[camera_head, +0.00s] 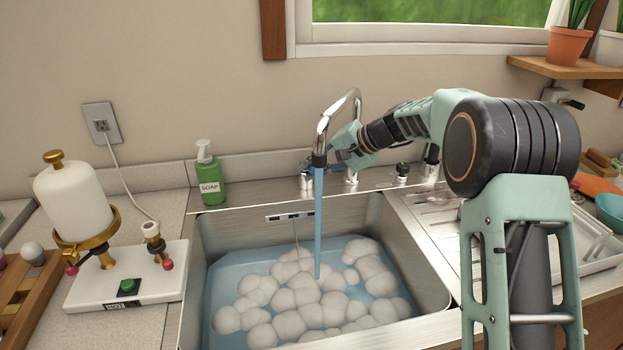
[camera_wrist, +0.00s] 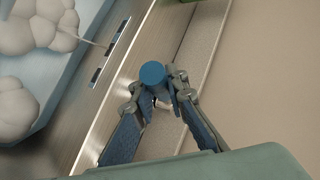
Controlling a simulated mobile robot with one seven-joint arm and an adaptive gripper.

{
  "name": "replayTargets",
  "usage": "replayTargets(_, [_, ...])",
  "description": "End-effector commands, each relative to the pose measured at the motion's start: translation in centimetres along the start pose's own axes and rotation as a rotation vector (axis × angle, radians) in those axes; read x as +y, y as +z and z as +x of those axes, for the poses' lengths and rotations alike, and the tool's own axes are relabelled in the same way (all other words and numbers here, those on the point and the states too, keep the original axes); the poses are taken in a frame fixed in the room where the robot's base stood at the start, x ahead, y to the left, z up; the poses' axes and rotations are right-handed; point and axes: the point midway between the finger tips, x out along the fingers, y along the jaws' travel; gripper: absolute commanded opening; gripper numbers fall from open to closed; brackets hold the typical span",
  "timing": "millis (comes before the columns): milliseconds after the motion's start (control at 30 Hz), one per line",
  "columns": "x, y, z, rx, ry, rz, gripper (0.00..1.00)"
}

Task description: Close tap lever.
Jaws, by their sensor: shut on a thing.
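The chrome tap (camera_head: 345,115) arches over the sink, and a blue stream of water (camera_head: 318,215) runs from its spout. A tap lever with a round blue end (camera_wrist: 152,73) sits between my fingertips in the wrist view. Its silver base (camera_head: 305,181) shows left of the spout in the head view, and the spout and my gripper partly hide its upper part. My gripper (camera_wrist: 158,88) is shut on the lever, with one finger on each side, just below the blue end. In the head view my gripper (camera_head: 330,162) reaches from the right behind the spout.
The sink (camera_head: 420,255) holds water and white foam (camera_head: 290,295). A green soap bottle (camera_head: 209,175) stands left of the lever on the counter. A second fitting (camera_head: 403,171) is right of the tap. A white hot dispenser (camera_head: 75,205) is at left; a drying rack (camera_head: 600,245) is at right.

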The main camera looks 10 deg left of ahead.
Motion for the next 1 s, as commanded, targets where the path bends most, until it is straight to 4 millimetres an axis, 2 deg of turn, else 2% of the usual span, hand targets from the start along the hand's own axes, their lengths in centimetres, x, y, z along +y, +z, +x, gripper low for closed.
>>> replayTargets(33, [0.9, 0.1, 0.6, 0.013, -0.012, -0.011, 0.0])
replayTargets(100, [1.1, 0.2, 0.7, 0.028, -0.027, -0.025, 0.0])
replayTargets(1000, [3.1, 0.8, 1.9, 0.194, -0.201, -0.204, 0.0])
